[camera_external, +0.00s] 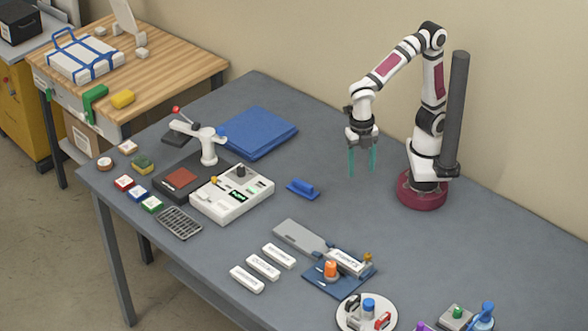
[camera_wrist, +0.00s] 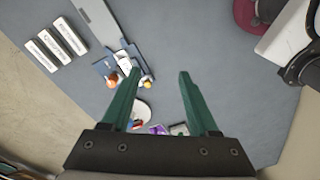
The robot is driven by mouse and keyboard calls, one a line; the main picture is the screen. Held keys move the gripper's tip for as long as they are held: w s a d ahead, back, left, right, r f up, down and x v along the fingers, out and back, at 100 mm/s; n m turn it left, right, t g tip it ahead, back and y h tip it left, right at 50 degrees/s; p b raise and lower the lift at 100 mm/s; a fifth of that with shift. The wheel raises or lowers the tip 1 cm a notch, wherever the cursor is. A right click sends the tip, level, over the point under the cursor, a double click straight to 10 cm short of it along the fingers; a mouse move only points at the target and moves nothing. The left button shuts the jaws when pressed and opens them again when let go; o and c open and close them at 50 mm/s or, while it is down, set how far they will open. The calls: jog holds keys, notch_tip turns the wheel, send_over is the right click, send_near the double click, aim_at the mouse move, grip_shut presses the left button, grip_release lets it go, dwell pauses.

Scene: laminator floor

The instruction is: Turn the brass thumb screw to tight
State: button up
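A small brass thumb screw (camera_external: 368,257) stands at the right end of a blue fixture plate (camera_external: 331,284) at the front of the grey table. In the wrist view a brass-coloured knob (camera_wrist: 147,84) shows just right of the left finger. The fixture also carries an orange knob (camera_external: 331,268) and a white labelled block (camera_external: 347,262). My gripper (camera_external: 362,174) has two green fingers, spread apart and empty. It hangs pointing down in the air, behind the fixture and well away from the screw. The screw's tightness cannot be told.
A grey plate (camera_external: 299,236) reaches the fixture from the left, with white labelled blocks (camera_external: 263,267) beside it. A round white tray (camera_external: 344,318) stands in front. A blue-handled tool (camera_external: 303,188) and a white control box (camera_external: 233,202) lie left of my gripper.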

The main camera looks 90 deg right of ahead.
jog(key=a+f+n, duration=0.1)
jog(key=a+n, duration=0.6)
jog(key=n, duration=0.8)
send_near(368, 254)
jog(key=f, duration=0.8)
jog(key=shift+s+a, duration=0.1)
jog(key=shift+a, duration=0.15)
grip_shut()
